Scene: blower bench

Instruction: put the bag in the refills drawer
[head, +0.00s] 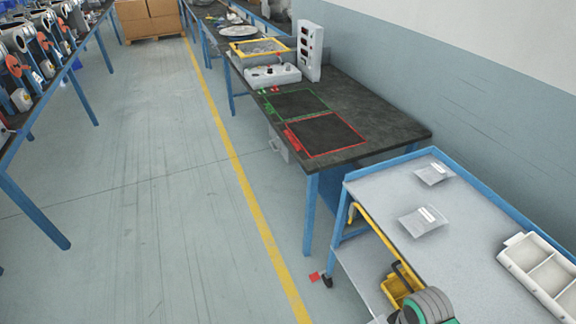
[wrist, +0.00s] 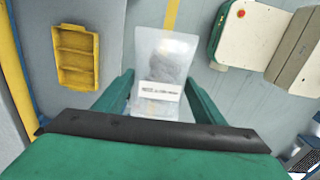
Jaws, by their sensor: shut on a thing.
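My gripper (wrist: 158,84) is shut on a clear plastic bag (wrist: 164,55) with a white printed label, seen in the wrist view. The bag stands out beyond the two green fingers, with floor behind it. In the head view the gripper and held bag are not clearly visible at the lower edge. Two similar clear bags, one nearer (head: 424,222) and one farther (head: 434,174), lie on the trolley top. A small grey drawer-like box (head: 278,144) hangs under the bench edge; I cannot read any label or tell whether it is the refills drawer.
The blue-framed trolley (head: 480,235) carries a white compartment tray (head: 545,268) at right. A yellow bin (head: 394,290) sits low on it and also shows in the wrist view (wrist: 77,57). The dark bench (head: 375,105) has green and red marked squares. The aisle floor at left is clear.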

